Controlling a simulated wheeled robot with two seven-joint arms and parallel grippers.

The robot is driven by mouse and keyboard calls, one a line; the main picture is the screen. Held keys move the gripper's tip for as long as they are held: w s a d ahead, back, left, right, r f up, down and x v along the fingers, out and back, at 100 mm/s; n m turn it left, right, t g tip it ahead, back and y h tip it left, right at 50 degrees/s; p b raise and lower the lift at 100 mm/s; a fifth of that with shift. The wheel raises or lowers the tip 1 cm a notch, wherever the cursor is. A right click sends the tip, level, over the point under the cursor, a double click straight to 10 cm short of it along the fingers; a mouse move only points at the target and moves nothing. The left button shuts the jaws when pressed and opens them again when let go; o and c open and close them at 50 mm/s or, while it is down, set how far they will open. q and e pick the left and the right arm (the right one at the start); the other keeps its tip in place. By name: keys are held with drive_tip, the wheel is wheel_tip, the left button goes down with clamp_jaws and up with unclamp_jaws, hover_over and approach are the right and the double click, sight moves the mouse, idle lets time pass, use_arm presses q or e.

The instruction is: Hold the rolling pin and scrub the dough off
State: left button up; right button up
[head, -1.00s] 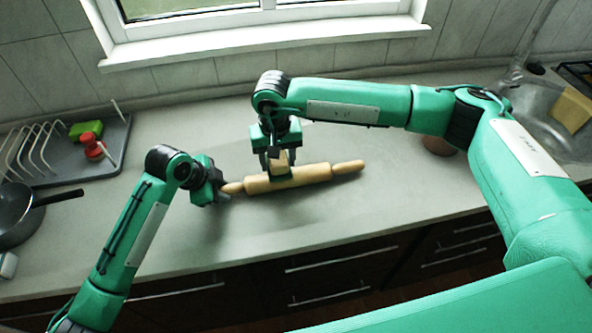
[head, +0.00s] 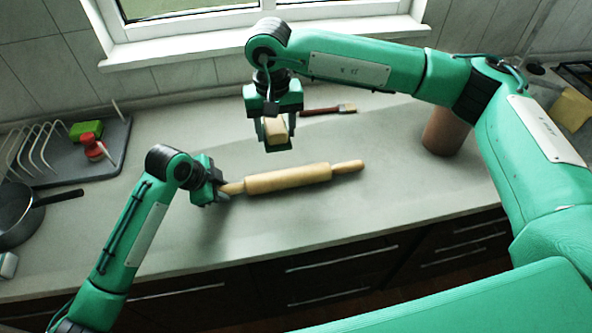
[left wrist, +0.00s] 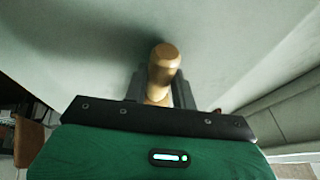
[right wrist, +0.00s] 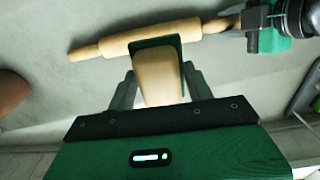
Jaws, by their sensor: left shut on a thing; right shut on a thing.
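The wooden rolling pin (head: 287,180) lies on the grey counter, slightly slanted; it also shows in the right wrist view (right wrist: 150,37). My left gripper (head: 220,190) is shut on its left handle, seen end-on in the left wrist view (left wrist: 163,68). My right gripper (head: 277,140) is shut on a tan scrubber block (head: 275,128) with a green face, also in the right wrist view (right wrist: 158,78). It holds the block above and behind the pin, apart from it. I cannot make out dough on the pin at this size.
A dish rack (head: 75,165) holding a green block (head: 86,130) and a red item (head: 93,147) stands left, near a dark pan (head: 18,215). A red-handled brush (head: 328,110) lies behind. A brown cylinder (head: 445,132) stands right. The counter's front middle is clear.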

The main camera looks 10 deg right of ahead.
drive_tip(key=d, duration=1)
idle(0.4)
use_arm(q)
drive_tip(key=o, duration=0.8)
drive_tip(key=shift+r, duration=0.1)
wheel_tip(320, 180, up, 7)
drive_tip(key=p, duration=0.8)
use_arm(e)
wheel_tip(320, 180, up, 8)
